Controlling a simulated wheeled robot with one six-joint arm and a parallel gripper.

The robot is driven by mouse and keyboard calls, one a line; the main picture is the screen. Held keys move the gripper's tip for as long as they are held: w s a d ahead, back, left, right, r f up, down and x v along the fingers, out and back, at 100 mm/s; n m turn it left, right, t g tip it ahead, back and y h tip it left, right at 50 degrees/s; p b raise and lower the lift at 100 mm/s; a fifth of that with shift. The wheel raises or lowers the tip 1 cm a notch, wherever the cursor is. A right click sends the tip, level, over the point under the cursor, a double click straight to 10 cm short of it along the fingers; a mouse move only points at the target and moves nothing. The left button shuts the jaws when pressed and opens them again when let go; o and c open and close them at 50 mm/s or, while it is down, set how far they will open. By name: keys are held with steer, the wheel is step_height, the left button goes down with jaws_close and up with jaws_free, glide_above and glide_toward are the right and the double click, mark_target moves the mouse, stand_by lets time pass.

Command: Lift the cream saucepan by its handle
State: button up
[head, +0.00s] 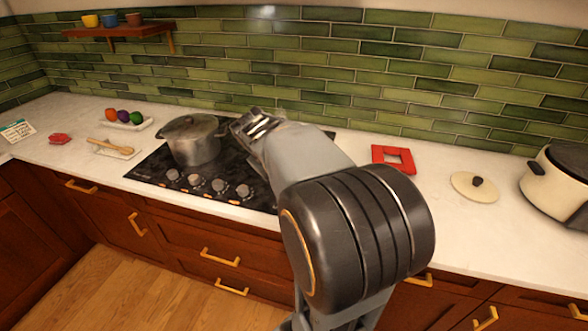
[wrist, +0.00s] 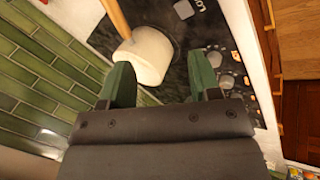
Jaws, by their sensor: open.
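The cream saucepan (wrist: 150,55) shows in the wrist view on the black cooktop, a rounded cream body with a wooden handle (wrist: 118,18) running off the top edge. In the head view I cannot make it out; my arm covers that part of the cooktop. My gripper (wrist: 160,82) is open, with one green finger on each side and nothing between them. The left finger overlaps the saucepan's lower left edge in the picture; I cannot tell whether they touch. The handle lies beyond the fingertips. In the head view my gripper (head: 255,124) is over the cooktop.
A lidded metal pot (head: 194,146) stands on the cooktop (head: 150,175) just left of my gripper. A red trivet (head: 378,158), a cream lid (head: 475,190) and a cream cooker (head: 553,187) are to the right. The green tile wall (head: 400,75) closes off the back.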

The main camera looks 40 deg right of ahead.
steer(key=shift+g+h, duration=0.7)
steer(key=shift+h, duration=0.1)
steer(key=shift+w+d+f+p, duration=0.25)
steer(key=shift+d+f, duration=1.8)
steer(key=shift+d, duration=0.6)
steer(key=shift+w+d+f+p, duration=0.1)
steer(key=shift+d+f+p, duration=0.1)
steer(key=shift+d+f, duration=2.2)
steer(key=shift+w+d+f+p, duration=0.25)
steer(key=shift+d+f, duration=1.5)
steer(key=shift+d, duration=1.2)
jaws_close()
steer(key=shift+r, duration=0.1)
